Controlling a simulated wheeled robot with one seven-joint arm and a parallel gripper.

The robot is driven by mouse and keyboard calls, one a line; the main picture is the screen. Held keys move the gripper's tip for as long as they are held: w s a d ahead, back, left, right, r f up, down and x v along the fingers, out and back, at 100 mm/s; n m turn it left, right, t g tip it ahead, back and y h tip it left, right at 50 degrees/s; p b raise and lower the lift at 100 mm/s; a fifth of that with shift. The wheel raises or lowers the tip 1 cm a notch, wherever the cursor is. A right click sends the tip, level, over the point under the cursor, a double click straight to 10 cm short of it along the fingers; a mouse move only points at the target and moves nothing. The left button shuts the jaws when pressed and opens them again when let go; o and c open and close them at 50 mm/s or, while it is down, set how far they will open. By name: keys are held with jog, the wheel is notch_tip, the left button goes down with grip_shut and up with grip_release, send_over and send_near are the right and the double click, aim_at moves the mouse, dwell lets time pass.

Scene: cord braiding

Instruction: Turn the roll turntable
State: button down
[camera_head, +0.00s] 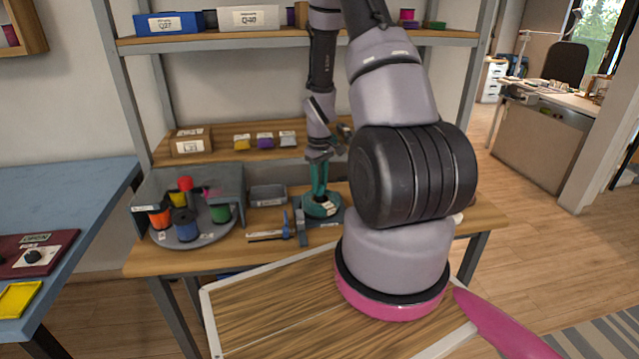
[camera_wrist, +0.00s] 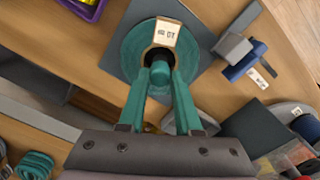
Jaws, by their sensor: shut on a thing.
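The grey round turntable (camera_head: 172,240) stands on the bench at the left in the head view. It bears orange, blue, green and red rolls of cord. Part of a grey disc shows at the right edge of the wrist view, cut off. My gripper (camera_head: 320,190) is away from it, to its right, over a teal disc (camera_head: 308,211) on a dark base plate. In the wrist view my gripper (camera_wrist: 160,72) has its teal fingers closed about a teal knob (camera_wrist: 160,70) in the middle of the teal disc (camera_wrist: 130,50). A pale label sits beside the knob.
A grey bin (camera_head: 268,195) stands between the turntable and my gripper. A blue and grey tool (camera_head: 286,228) lies on the bench in front. A shelf (camera_head: 225,147) with small packs runs behind. A white-edged wooden tray (camera_head: 270,310) lies nearer.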

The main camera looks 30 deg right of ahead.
jog(key=shift+m, duration=7.6)
jog(key=shift+m, duration=0.7)
jog(key=c, duration=0.6)
grip_release()
jog(key=shift+r, duration=0.1)
notch_tip(320, 180, up, 11)
jog(key=shift+f, duration=0.2)
